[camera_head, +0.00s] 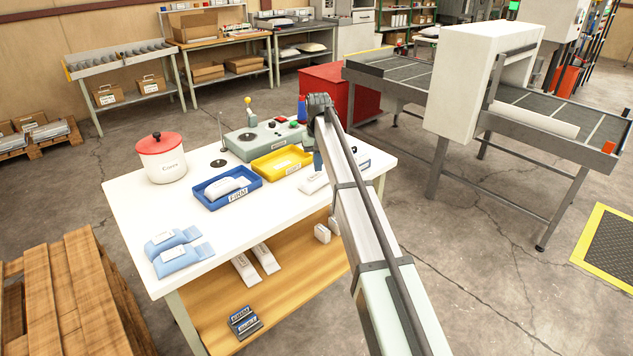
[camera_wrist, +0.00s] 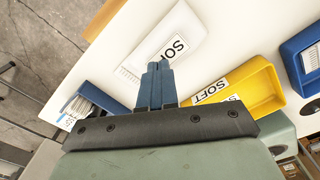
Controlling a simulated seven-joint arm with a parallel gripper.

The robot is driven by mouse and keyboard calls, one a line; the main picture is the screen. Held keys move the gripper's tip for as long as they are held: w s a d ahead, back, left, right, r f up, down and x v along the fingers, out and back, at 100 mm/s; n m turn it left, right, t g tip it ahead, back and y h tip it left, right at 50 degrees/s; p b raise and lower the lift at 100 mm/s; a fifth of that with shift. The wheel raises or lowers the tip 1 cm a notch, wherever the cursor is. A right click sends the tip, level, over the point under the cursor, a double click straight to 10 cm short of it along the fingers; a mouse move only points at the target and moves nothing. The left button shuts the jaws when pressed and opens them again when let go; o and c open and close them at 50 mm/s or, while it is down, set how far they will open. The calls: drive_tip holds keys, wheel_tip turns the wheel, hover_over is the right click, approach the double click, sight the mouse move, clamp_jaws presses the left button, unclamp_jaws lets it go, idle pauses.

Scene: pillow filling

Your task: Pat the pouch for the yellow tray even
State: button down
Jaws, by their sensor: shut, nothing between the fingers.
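The yellow tray (camera_head: 262,173) sits on the white table, with something pale showing inside it. In the wrist view the yellow tray (camera_wrist: 262,92) carries a SOFT label. A white pouch (camera_head: 313,184) lies on the table to its right, partly hidden by my arm. In the wrist view the white pouch (camera_wrist: 187,20) lies flat with a SOFT label. My gripper (camera_wrist: 158,64) is shut and empty, its blue fingertips over the labelled end of the pouch. I cannot tell whether they touch it. In the head view my arm mostly hides the gripper (camera_head: 318,160).
A blue tray (camera_head: 213,203) labelled FIRM holds a white pouch (camera_head: 227,186). A white canister (camera_head: 166,168) with a red lid and two pale blue pouches (camera_head: 181,257) stand left. A grey-green device (camera_head: 262,142) is behind the trays. The table's front middle is clear.

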drive_tip(key=shift+f, duration=0.85)
idle(0.4)
drive_tip(key=shift+r, duration=3.55)
